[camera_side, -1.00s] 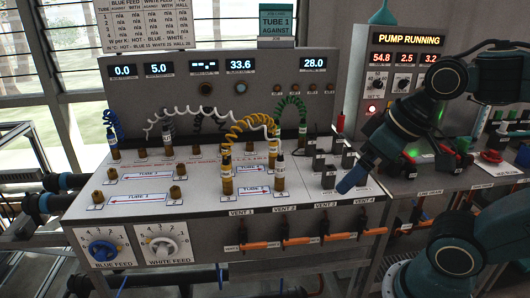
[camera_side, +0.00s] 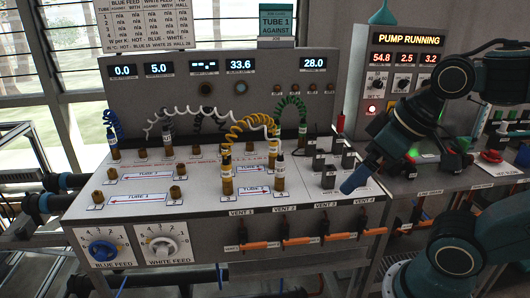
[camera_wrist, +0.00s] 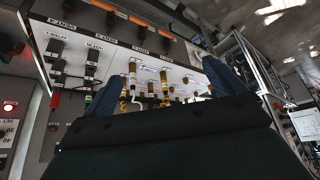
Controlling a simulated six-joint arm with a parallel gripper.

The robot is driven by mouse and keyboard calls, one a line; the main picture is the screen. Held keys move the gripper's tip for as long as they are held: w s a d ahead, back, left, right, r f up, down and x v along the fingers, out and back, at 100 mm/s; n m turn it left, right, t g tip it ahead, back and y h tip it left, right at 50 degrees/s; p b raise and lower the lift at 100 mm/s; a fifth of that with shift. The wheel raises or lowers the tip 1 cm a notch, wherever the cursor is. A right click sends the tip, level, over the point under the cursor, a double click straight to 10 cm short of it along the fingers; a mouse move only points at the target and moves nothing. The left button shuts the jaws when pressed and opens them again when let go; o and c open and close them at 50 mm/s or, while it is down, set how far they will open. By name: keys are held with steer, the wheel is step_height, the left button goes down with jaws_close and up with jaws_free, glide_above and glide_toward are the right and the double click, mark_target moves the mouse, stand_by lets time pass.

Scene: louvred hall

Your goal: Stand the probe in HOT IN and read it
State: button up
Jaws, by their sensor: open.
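Several probes on coiled cords stand upright in brass sockets on the sloping white panel (camera_side: 140,222). A yellow-corded probe (camera_side: 227,172) and another probe (camera_side: 279,172) stand near the middle, and a green-corded one (camera_side: 303,133) stands behind. I cannot read which socket is HOT IN. My gripper (camera_side: 357,180) is open and empty, above the panel's right side near the vents. In the wrist view its blue fingers (camera_wrist: 165,95) are apart, with yellow-banded probes (camera_wrist: 164,88) visible beyond between them.
Black clip-like blocks (camera_side: 328,178) stand close left of my gripper. The display board (camera_side: 215,90) rises behind. The pump unit (camera_side: 405,62) reads PUMP RUNNING. Two feed dials (camera_side: 102,250) are at front left.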

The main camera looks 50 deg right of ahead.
steer(key=shift+c, duration=0.2)
steer(key=shift+w, duration=0.1)
steer(key=c, duration=0.7)
steer(key=shift+w+d+r, duration=0.2)
steer(key=shift+w, duration=0.1)
steer(key=c, duration=0.3)
steer(key=w+d+r+m+h, duration=0.25)
steer(key=w+d+m, duration=0.35)
steer(key=w+d, duration=1.15)
steer(key=d+f+m+h, duration=0.1)
steer(key=d+f, duration=0.3)
steer(key=d, duration=0.8)
steer(key=w+d+f+m+h, duration=0.1)
steer(key=d+f, duration=0.3)
steer(key=d, duration=0.9)
steer(key=shift+w+d+f+m+g+h, duration=0.2)
steer(key=shift+d+m+g+h, duration=0.1)
steer(key=shift+m+h, duration=0.5)
steer(key=shift+f, duration=0.1)
